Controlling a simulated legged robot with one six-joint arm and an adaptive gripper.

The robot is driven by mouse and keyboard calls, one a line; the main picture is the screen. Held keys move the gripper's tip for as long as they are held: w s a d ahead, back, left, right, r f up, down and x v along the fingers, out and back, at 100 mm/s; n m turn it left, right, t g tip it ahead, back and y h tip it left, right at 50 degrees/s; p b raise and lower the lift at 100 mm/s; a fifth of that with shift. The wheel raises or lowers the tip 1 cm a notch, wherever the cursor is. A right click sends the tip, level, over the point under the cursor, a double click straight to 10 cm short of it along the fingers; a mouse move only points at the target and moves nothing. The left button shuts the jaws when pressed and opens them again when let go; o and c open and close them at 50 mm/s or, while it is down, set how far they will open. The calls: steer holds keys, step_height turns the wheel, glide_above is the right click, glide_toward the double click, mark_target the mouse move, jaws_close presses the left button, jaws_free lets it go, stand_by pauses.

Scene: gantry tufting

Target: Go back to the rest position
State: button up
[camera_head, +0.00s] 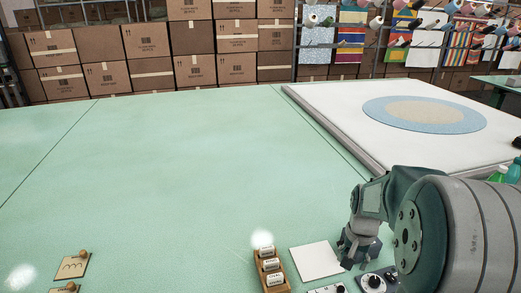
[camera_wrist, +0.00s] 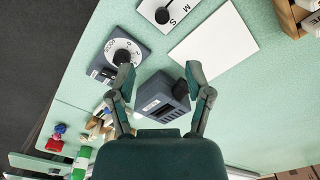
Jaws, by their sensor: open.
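My gripper (camera_wrist: 160,75) is open, with its two fingers spread apart and nothing between the tips. In the head view my gripper (camera_head: 352,245) hangs low over the right front of the green table (camera_head: 170,150), beside a white square card (camera_head: 316,261). In the wrist view a dark grey-blue box (camera_wrist: 163,97) lies below the fingers. A box with a round dial (camera_wrist: 120,55) is by the left fingertip. I cannot tell from these views how high the fingertips are above the table.
A wooden rack (camera_head: 283,287) with white-labelled pieces stands left of the card. Small wooden plaques (camera_head: 72,267) lie at the front left. A white raised panel (camera_head: 330,105) with a blue and beige oval is at the back right. Cartons (camera_head: 150,76) line the back. The table's middle is clear.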

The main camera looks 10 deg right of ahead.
steer(key=s+a+r+n+t, duration=0.2)
steer(key=s+a+r+n, duration=0.2)
steer(key=s+a+r, duration=0.2)
steer(key=s+a+r+n+t, duration=0.3)
steer(key=s+a+r, duration=0.4)
steer(key=a, duration=0.4)
steer(key=shift+a+r+n+t, duration=0.25)
steer(key=shift+r+n+t, duration=0.05)
steer(key=shift+r+n, duration=0.45)
steer(key=shift+d, duration=0.1)
